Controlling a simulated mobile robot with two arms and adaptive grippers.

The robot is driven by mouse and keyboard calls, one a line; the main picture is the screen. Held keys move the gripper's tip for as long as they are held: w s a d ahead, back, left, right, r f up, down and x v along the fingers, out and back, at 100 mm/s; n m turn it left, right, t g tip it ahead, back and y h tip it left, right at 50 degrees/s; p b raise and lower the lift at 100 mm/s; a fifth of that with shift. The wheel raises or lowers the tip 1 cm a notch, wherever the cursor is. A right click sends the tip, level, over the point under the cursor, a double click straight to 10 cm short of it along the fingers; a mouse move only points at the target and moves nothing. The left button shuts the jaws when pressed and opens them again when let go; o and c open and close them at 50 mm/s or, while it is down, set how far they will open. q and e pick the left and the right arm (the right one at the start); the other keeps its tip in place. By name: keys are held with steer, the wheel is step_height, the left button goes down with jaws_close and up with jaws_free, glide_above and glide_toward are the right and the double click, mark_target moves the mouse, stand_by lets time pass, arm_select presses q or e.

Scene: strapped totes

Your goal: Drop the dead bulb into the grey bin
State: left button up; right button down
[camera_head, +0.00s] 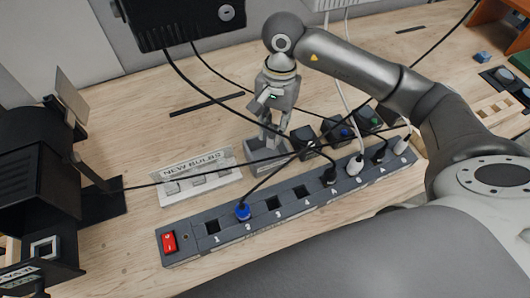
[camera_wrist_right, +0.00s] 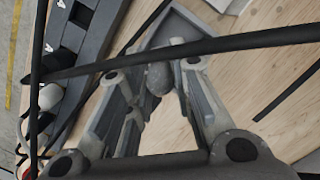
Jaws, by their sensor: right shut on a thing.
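My right gripper (camera_head: 270,143) points down over the small grey bin (camera_head: 250,153), behind the power strip. In the right wrist view my right gripper (camera_wrist_right: 158,90) is shut on a dull grey bulb (camera_wrist_right: 158,78), which sits between its fingertips. The grey bin's rim (camera_wrist_right: 188,20) shows just beyond the bulb in that view. The bulb appears above or within the bin opening; I cannot tell its exact height. In the head view the fingers hide the bulb. My left gripper is not in view.
A numbered power strip (camera_head: 290,205) with a red switch (camera_head: 169,242) and several plugs lies in front. A "NEW BULBS" rack (camera_head: 198,182) stands left of the bin. Dark cables cross close to my right gripper. A black device (camera_head: 35,185) stands at left.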

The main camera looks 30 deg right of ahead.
mark_target(273, 138)
step_height(273, 138, down, 4)
steer(key=shift+d+r+b, duration=0.1)
steer(key=shift+r+b, duration=0.15)
steer(key=shift+b, duration=0.2)
steer(key=shift+f, duration=0.55)
steer(key=c, duration=1.2)
jaws_free()
